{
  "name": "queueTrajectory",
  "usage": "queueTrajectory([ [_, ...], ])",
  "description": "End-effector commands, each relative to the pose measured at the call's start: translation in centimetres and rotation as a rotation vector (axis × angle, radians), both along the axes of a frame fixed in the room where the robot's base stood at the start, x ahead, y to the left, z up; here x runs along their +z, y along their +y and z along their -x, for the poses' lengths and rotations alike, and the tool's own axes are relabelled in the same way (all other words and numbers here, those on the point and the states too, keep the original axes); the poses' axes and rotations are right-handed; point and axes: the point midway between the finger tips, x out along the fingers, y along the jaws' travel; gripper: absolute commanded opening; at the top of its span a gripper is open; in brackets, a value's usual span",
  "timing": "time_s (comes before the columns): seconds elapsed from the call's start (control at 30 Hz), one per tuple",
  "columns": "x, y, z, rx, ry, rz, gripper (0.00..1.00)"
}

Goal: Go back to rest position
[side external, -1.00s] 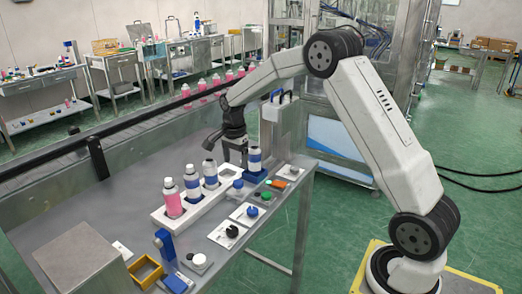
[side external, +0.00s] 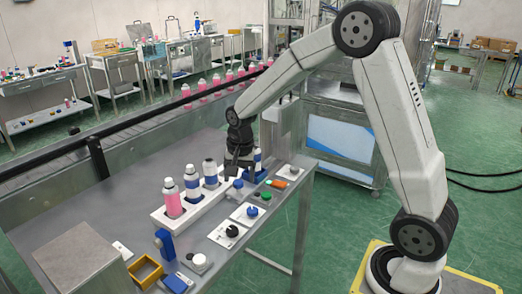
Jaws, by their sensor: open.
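My gripper (side external: 238,165) is open, pointing down above the far right part of the steel table (side external: 100,215). Nothing shows between its fingers. It overlaps in the picture with a blue and white can (side external: 257,160), which it partly hides; I cannot tell the exact gap between them. My arm arches over from its base on the right.
A white rack (side external: 182,215) holds a pink bottle (side external: 172,203) and blue-banded cans (side external: 193,187). In front are knobs on white plates (side external: 231,232), a blue stand (side external: 165,243), a yellow tray (side external: 146,270) and a metal box (side external: 85,275). The table's left middle is clear.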

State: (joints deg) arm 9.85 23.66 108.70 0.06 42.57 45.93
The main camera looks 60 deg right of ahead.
Motion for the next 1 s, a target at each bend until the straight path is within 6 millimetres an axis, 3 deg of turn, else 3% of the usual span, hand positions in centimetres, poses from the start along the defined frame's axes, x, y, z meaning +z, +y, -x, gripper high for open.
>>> queueTrajectory([
  [0.3, -0.4, 4.2, 6.7, 0.444, -0.059, 0.053, 0.81],
  [0.6, -1.4, 6.8, 13.0, 0.822, -0.108, 0.114, 0.81],
  [0.8, -1.8, 7.5, 15.1, 0.947, -0.124, 0.138, 0.81],
  [1.0, -1.9, 7.6, 15.4, 0.968, -0.126, 0.142, 0.81],
])
